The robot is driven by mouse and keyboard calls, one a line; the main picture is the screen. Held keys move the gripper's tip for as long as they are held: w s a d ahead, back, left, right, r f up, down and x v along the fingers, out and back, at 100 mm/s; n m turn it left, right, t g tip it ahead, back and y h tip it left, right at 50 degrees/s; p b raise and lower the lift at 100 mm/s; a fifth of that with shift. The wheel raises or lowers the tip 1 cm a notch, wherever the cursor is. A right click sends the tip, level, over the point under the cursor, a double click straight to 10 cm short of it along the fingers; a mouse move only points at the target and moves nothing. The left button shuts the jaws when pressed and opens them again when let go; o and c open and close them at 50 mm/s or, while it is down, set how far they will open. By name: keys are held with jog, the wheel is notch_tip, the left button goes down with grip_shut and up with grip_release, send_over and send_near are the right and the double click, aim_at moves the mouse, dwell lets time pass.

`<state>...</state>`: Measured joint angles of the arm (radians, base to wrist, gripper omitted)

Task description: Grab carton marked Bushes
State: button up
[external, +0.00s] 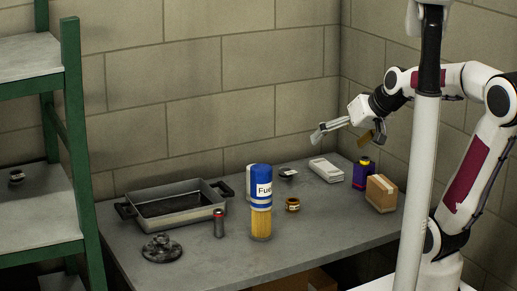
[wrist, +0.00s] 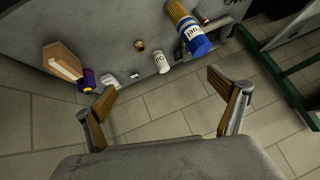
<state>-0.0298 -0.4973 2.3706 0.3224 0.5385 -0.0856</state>
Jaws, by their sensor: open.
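A brown carton (external: 381,193) stands on the right part of the grey workbench, near the wall. It is the only carton I see on the bench top; no marking on it is readable. In the wrist view the carton (wrist: 62,62) is at the upper left, beyond the left finger. My gripper (external: 348,134) is open and empty, above the back of the bench and up to the left of the carton. In the wrist view my gripper (wrist: 149,95) shows both fingers spread wide, with nothing between them touching.
A dark purple bottle (external: 362,173) stands close to the carton's left. A white device (external: 326,170), a brass ring (external: 292,205), a blue "Fuel" filter (external: 261,190) and a metal tray (external: 175,207) are farther left. A green-framed shelf (external: 75,110) stands at far left.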

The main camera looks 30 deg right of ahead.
jog(key=w+d+r+m+t+h, duration=0.1)
jog(key=w+r+m+t, duration=0.1)
jog(key=w, duration=0.7)
jog(key=w+r+m+t, duration=0.2)
jog(key=w+m, duration=0.1)
jog(key=w, duration=0.6)
jog(key=w+d+f+m+h, duration=0.55)
jog(key=w+d, duration=0.25)
jog(key=w, duration=0.2)
jog(key=m+g+h, duration=0.7)
jog(key=g+h, duration=0.1)
jog(key=g, duration=0.2)
send_over(373, 195)
jog(key=w+a, duration=0.5)
jog(key=w, duration=0.3)
notch_tip(373, 195, down, 18)
jog(key=s+f+g, duration=0.1)
jog(key=s, duration=0.1)
jog(key=s+f+g, duration=0.2)
jog(key=s+f+m+g+h, duration=0.1)
jog(key=s+f, duration=0.1)
jog(key=shift+s+d, duration=0.15)
jog(key=shift+s, duration=0.15)
jog(key=shift+s+f+g, duration=0.15)
jog(key=shift+s+g, duration=0.25)
jog(key=shift+g, duration=0.1)
